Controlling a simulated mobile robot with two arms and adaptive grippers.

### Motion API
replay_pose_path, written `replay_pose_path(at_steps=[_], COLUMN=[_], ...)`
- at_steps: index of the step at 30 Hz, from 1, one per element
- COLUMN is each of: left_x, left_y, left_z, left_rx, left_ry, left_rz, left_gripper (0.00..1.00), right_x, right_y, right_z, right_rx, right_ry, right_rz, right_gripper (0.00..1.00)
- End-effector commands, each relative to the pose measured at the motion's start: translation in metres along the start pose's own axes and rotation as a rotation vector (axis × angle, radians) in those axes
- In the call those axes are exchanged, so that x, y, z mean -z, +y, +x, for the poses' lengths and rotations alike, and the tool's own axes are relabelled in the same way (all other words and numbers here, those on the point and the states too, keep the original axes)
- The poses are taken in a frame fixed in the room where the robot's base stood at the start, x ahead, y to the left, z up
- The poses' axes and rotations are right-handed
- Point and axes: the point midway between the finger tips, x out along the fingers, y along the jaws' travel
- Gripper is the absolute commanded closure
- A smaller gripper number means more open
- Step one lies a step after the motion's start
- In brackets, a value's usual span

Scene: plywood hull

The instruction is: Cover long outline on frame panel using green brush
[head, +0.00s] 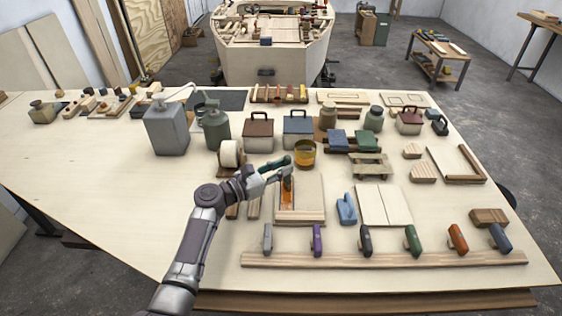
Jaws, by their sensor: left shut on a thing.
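My left gripper (284,168) is shut on the green brush (288,183), whose handle shows dark green between the fingers. The brush points down at a light wood panel (311,204) near the middle of the table. On the panel's left part is a long narrow outline, with an orange-amber coat (287,199) in it just below the brush. The brush tip is too small to tell whether it touches the panel. My gripper covers the panel's upper left corner. My right gripper is not in view.
An open jar of amber liquid (305,156) stands just behind my left gripper. A tape roll (230,153) is to its left and a blue-handled tool (347,209) lies right of the panel. A rack (385,259) of coloured handles runs along the front.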

Motion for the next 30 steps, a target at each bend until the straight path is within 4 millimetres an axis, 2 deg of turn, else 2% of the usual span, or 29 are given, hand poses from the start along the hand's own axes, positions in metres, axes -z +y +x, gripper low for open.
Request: replay_pose_path(at_steps=[3, 30], left_x=[0.000, 0.000], left_y=[-0.005, -0.026], left_z=[-0.004, -0.021], left_rx=[0.001, 0.000], left_ry=[0.002, 0.002], left_rz=[-0.003, -0.002], left_gripper=[1.00, 1.00], right_x=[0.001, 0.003], right_y=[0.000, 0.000], right_z=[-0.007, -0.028], right_rx=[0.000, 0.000], right_ry=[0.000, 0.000], right_rz=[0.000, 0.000], right_gripper=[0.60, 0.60])
